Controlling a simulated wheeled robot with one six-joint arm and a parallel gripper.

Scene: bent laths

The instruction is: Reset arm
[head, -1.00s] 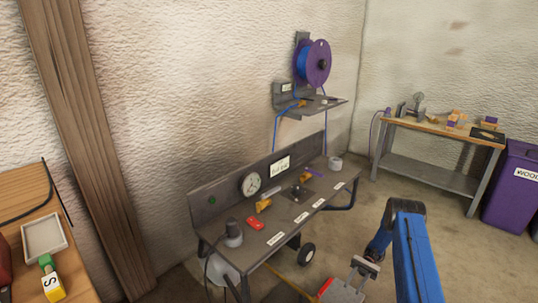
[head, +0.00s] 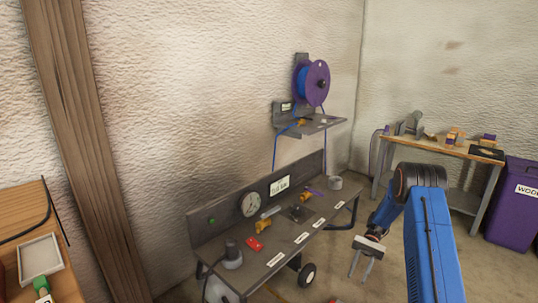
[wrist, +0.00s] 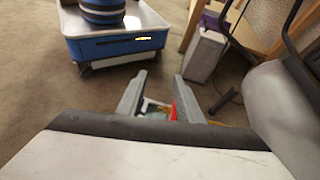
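My gripper (head: 361,268) hangs at the end of my blue arm, over the floor to the right of the grey workbench (head: 290,238). Its two fingers point down and stand apart. In the wrist view the gripper (wrist: 160,98) also shows its fingers spread. Red, white and green shapes show between and beyond the fingertips there, too small to name. Nothing appears to be held between the fingers.
The grey bench carries a gauge (head: 250,204), a red item (head: 254,244) and small parts. A purple spool (head: 316,83) sits on a wall shelf above. A wooden-topped table (head: 440,147) and a purple bin (head: 514,202) stand at right. Floor lies open around the gripper.

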